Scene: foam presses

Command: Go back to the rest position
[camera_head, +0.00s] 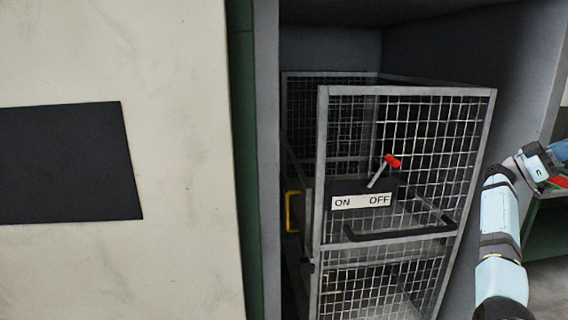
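My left arm and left gripper do not show. A wire-mesh cage (323,190) with a grey metal frame stands in the middle. On its front is a switch lever (379,172) with a red knob, tilted to the right, above an ON/OFF label (361,201).
A pale panel (180,160) with a black rectangle (65,162) fills the left side. A black handle (400,232) crosses the cage front, and a yellow handle (290,211) is at its left. A green shelf (548,228) and floor show at the right.

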